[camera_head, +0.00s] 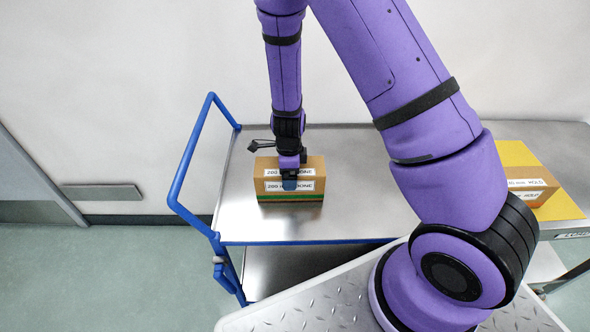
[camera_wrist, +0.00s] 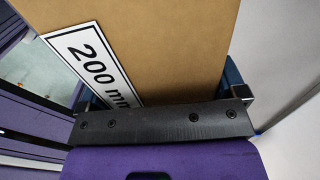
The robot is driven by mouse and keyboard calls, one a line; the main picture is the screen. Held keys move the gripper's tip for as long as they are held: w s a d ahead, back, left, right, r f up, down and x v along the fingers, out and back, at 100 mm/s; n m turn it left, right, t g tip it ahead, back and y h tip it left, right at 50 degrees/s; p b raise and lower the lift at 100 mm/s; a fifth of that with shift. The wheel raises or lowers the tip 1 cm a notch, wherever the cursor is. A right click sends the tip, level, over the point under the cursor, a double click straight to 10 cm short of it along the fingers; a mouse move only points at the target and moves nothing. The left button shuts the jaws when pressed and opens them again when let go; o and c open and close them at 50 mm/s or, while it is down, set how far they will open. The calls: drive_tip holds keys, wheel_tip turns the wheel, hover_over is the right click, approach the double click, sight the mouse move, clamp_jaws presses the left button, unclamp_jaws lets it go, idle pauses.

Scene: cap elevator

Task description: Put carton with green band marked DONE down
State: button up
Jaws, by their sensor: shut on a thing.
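The word DONE is not clearly legible.
A second brown carton (camera_head: 530,184), labelled HOLD, is on a yellow area (camera_head: 562,207) at the right. The cart's blue handle (camera_head: 187,165) rises at the left. Bare steel lies right of the held carton, partly hidden by my arm. A wall runs behind.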

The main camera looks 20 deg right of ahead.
drive_tip(key=o, duration=1.1)
drive_tip(key=shift+f, duration=0.1)
drive_tip(key=shift+c, duration=0.2)
wheel_tip(320, 180, up, 12)
drive_tip(key=shift+r, duration=0.25)
drive_tip(key=s+d+r+n+t+y, duration=0.1)
drive_tip(key=s+r+n, duration=0.4)
drive_tip(key=r, duration=0.5)
drive_tip(key=s+d+r+n+t+y, duration=0.1)
drive_tip(key=s+d+r+n, duration=0.15)
drive_tip(key=r+n, duration=0.55)
drive_tip(key=s+d+r+n+t+h, duration=0.1)
drive_tip(key=s+r+n, duration=0.3)
drive_tip(key=s+r, duration=0.2)
drive_tip(key=s+d+r+n+t+h, duration=0.1)
drive_tip(key=s+r+n, duration=0.4)
drive_tip(key=s, duration=0.5)
drive_tip(key=shift+s+d+r+n+t, duration=0.35)
drive_tip(key=shift+d+r+t, duration=0.25)
drive_tip(key=shift+d+r, duration=0.2)
